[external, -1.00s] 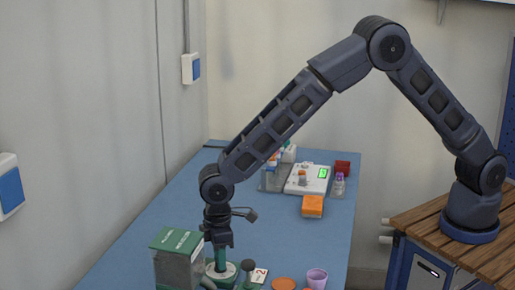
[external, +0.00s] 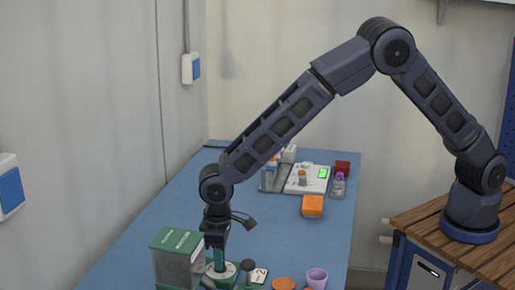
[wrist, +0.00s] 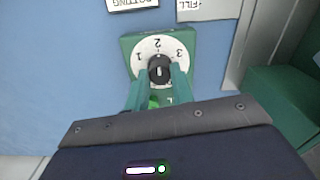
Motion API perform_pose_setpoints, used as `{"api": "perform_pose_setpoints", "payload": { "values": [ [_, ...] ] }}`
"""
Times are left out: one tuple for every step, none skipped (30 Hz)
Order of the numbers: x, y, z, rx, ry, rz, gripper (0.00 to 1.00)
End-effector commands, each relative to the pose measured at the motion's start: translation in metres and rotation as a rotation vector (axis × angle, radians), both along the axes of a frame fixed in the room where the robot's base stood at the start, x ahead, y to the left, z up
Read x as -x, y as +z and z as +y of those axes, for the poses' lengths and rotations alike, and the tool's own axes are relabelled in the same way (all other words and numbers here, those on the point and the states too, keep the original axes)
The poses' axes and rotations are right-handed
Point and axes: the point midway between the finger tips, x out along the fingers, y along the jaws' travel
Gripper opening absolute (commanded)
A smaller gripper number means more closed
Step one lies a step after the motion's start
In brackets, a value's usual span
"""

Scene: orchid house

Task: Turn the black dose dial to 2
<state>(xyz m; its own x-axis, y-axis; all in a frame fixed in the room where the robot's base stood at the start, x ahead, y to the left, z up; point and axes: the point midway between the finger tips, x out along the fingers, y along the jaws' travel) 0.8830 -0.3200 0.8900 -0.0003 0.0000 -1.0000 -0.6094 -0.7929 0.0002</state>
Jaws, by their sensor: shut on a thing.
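The black dose dial (wrist: 159,70) sits in the middle of a round white face (wrist: 148,47) on a green housing (wrist: 128,42). The face reads 1 at left, 2 at the top and 3 at right. A short pale mark shows on the dial, roughly in line with the 2; its exact aim is hard to read. My gripper (wrist: 160,78) is shut on the dial, with a green finger on each side. In the external view my gripper (external: 218,262) points down at the housing (external: 229,276); the dial is hidden there.
A green-topped box (external: 178,258) stands close left of my gripper. A dark-knobbed object (external: 247,268), a card marked 2 (external: 260,275), an orange disc (external: 283,284) and a purple cup (external: 316,277) are to the right. The mid-table is clear; an orange block (external: 312,206) lies farther back.

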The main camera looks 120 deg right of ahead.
Motion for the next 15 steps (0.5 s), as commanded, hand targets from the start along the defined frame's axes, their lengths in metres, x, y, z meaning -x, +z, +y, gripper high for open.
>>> {"api": "perform_pose_setpoints", "payload": {
  "values": [
    [-0.0004, 0.0003, -0.0002, 0.001, 0.000, -0.001, 0.01],
    [-0.0004, 0.0003, -0.0002, 0.001, 0.000, -0.001, 0.01],
    [-0.0004, 0.0003, -0.0002, 0.001, 0.000, -0.001, 0.01],
    [-0.0005, 0.0004, -0.0002, 0.001, 0.000, -0.001, 0.01],
    [-0.0004, 0.0004, -0.0002, 0.001, 0.000, -0.001, 0.01],
    [-0.0005, 0.0004, -0.0002, 0.001, 0.000, -0.001, 0.01],
    [-0.0005, 0.0004, -0.0002, 0.001, 0.000, -0.001, 0.01],
    [-0.0005, 0.0004, -0.0002, 0.001, 0.000, -0.001, 0.28],
    [-0.0004, 0.0004, -0.0003, 0.001, 0.000, -0.001, 0.36],
    [-0.0004, 0.0003, -0.0002, 0.001, 0.000, -0.001, 0.41],
    [-0.0004, 0.0003, -0.0002, 0.001, 0.000, -0.001, 0.46],
    [-0.0003, 0.0003, -0.0002, 0.001, 0.000, -0.001, 0.46],
    [-0.0003, 0.0003, -0.0001, 0.001, 0.001, -0.001, 0.46],
    [-0.0002, 0.0003, -0.0002, 0.001, 0.001, -0.001, 0.46],
    [-0.0002, 0.0002, -0.0001, 0.001, 0.001, -0.001, 0.46]
  ]
}}
